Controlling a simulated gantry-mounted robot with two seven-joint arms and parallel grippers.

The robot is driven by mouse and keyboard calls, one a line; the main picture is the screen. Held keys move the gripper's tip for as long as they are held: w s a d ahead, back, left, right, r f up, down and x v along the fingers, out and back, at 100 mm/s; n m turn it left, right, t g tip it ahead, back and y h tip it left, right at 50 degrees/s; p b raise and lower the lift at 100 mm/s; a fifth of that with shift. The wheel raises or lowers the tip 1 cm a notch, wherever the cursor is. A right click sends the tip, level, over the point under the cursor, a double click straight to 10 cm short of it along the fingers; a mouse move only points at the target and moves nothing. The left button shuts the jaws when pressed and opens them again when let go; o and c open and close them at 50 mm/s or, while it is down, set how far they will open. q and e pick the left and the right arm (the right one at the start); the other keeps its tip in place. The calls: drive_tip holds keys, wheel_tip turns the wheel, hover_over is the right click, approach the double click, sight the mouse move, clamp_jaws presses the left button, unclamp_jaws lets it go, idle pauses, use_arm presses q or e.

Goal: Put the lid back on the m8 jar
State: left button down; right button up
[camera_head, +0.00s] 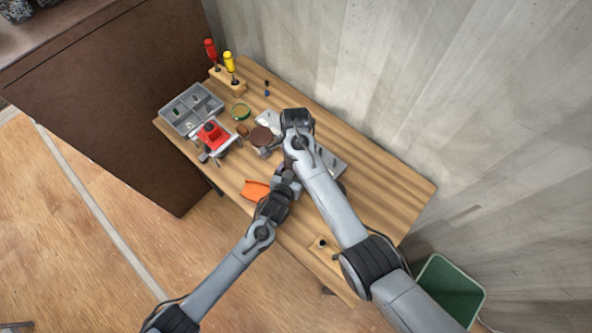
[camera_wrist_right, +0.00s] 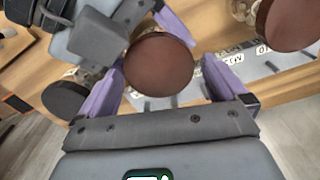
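In the right wrist view a round brown lid (camera_wrist_right: 158,64) lies between the purple fingers of my right gripper (camera_wrist_right: 162,82). A small gap seems to show on its right side, and I cannot tell whether the fingers press on it. My left gripper (camera_wrist_right: 180,25) reaches in from the upper left, with a purple finger just beyond the lid. Whatever is under the lid is hidden, so I cannot tell whether a jar is there. In the head view the two grippers meet over the table's front part, and my left gripper (camera_head: 285,181) is partly covered.
Another brown-topped jar (camera_wrist_right: 292,24) stands at the upper right of the wrist view; it also shows in the head view (camera_head: 262,137). A grey plate with labels (camera_wrist_right: 240,60) lies below. A grey divided bin (camera_head: 191,107), red vise (camera_head: 212,134), screwdriver rack (camera_head: 229,82) and orange piece (camera_head: 254,190) share the table.

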drive_tip(key=shift+r, duration=2.2)
drive_tip(key=n, duration=0.2)
drive_tip(key=shift+s+a+r+n, duration=0.15)
drive_tip(key=shift+r+n, duration=0.15)
drive_tip(key=shift+n, duration=0.1)
drive_tip(key=n, duration=0.1)
drive_tip(key=r+n, duration=0.1)
drive_tip(key=shift+a+n, duration=0.1)
drive_tip(key=shift+n, duration=0.2)
drive_tip(key=shift+r+n, duration=0.45)
drive_tip(key=shift+n, duration=0.35)
drive_tip(key=shift+d+r, duration=0.25)
drive_tip(key=shift+d, duration=0.05)
